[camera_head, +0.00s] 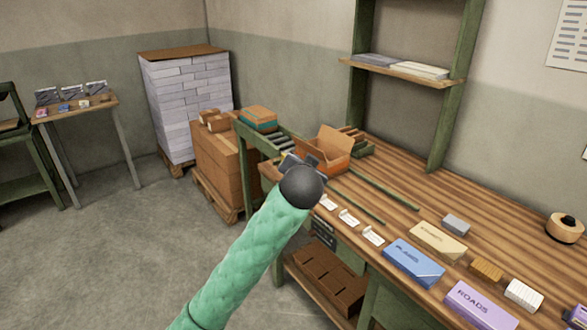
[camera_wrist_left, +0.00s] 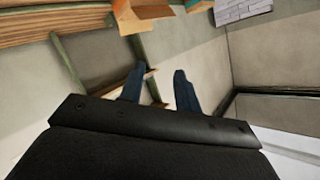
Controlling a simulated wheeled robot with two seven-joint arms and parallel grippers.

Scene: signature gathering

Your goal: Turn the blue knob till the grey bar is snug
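I cannot make out a blue knob or a grey bar in either view. My left arm, in a green sleeve, reaches over the bench's near left end in the head view, and its dark wrist hides most of the left gripper (camera_head: 297,162). In the left wrist view the two dark fingers of the left gripper (camera_wrist_left: 157,75) stand apart with nothing between them. My right gripper is not in view.
The wooden bench (camera_head: 400,197) carries an open orange carton (camera_head: 330,142), a blue box (camera_head: 413,262), a cream box (camera_head: 437,240), a purple box (camera_head: 478,306), a small grey block (camera_head: 456,224) and a tape roll (camera_head: 565,228). A paper stack (camera_head: 188,105) stands behind. Floor at left is clear.

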